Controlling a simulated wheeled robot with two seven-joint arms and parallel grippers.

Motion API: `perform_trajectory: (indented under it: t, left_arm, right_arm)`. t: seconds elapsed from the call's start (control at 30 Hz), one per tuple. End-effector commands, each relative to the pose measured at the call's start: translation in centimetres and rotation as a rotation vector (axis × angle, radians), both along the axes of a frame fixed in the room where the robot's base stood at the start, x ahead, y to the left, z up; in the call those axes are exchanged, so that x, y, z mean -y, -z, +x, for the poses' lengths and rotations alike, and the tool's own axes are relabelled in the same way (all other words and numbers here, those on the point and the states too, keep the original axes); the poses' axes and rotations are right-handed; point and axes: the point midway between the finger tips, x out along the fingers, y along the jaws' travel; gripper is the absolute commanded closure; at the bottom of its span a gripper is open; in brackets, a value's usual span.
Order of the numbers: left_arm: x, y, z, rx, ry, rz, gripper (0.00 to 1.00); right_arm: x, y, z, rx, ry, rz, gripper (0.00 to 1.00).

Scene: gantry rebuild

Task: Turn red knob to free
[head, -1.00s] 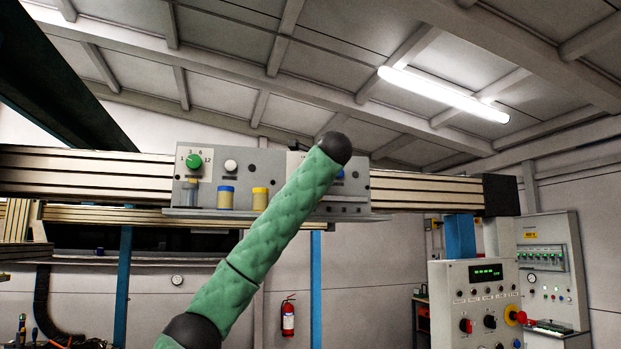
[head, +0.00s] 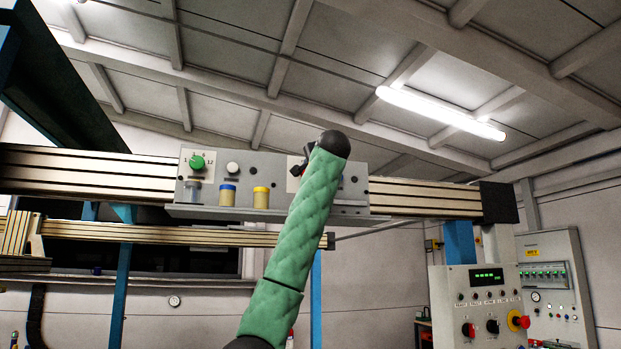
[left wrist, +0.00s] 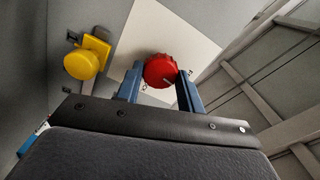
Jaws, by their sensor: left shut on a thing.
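The red knob (left wrist: 160,70) sits on a white square plate (left wrist: 148,32) in the left wrist view. It is round with a ridged edge and a short white line on its face. Small dark marks flank it on the plate, too small to read. My left gripper (left wrist: 159,76) has its two blue fingers closed on either side of the knob. My right gripper is in neither view.
A yellow knob (left wrist: 82,66) is left of the red one in the wrist view. A control cabinet (head: 481,303) stands right.

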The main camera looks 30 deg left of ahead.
Motion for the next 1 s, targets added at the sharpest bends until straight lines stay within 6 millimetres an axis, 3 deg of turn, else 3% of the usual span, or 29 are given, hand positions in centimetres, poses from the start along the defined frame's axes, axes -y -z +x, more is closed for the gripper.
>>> perform_trajectory:
  t: [0.4, 0.9, 0.93, 1.0]
  left_arm:
    - [0.1, 0.5, 0.2, 0.118, 0.000, -0.109, 0.85]
    - [0.0, 0.4, 0.2, 0.132, 0.000, -0.120, 0.85]
    - [0.0, 0.4, 0.2, 0.132, 0.000, -0.120, 0.58]
    - [0.0, 0.4, 0.2, 0.133, -0.001, -0.119, 0.45]
  right_arm:
    - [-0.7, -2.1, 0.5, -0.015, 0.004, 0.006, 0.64]
    - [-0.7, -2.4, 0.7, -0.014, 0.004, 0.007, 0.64]
    - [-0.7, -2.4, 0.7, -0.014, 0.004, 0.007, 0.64]
    - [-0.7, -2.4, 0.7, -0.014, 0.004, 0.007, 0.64]
